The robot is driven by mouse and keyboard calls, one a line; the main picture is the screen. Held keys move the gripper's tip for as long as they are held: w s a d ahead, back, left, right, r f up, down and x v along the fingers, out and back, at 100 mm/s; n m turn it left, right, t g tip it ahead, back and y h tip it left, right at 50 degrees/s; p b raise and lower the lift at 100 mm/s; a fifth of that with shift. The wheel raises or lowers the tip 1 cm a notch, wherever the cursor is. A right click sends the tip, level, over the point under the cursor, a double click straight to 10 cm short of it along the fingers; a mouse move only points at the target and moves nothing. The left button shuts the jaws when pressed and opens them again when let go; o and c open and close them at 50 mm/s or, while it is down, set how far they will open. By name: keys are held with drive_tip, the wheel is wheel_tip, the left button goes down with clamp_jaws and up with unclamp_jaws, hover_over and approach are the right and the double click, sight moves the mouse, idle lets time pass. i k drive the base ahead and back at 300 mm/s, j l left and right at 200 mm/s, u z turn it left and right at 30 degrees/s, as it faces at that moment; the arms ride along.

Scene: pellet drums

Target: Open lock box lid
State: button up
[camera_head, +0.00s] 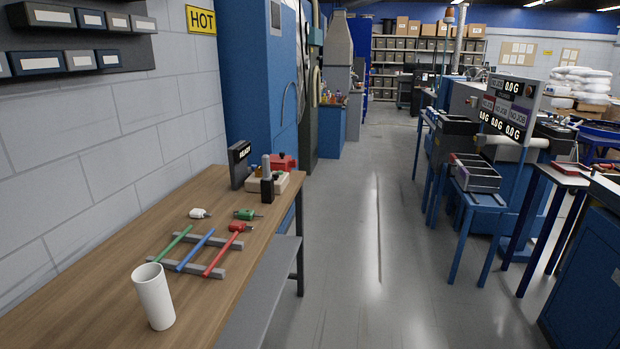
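A red box (283,161), which looks like the lock box, stands at the far end of the wooden table (120,245). It is small in view and partly hidden behind a cream block-like device (254,183) and a grey cylinder on a black base (267,178). Its top seems closed, but I cannot make out the lid's edge or a latch clearly. My gripper and arm are not in view.
A dark READY display (240,164) stands left of the red box. Small white (199,213), green (246,214) and red (239,227) items lie nearer. Coloured rods rest across grey bars (188,268). A white cup (154,297) stands in front. The aisle floor (375,230) is clear.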

sight(281, 158)
drive_tip(key=i+z, duration=0.15)
drive_tip(key=i, duration=1.65)
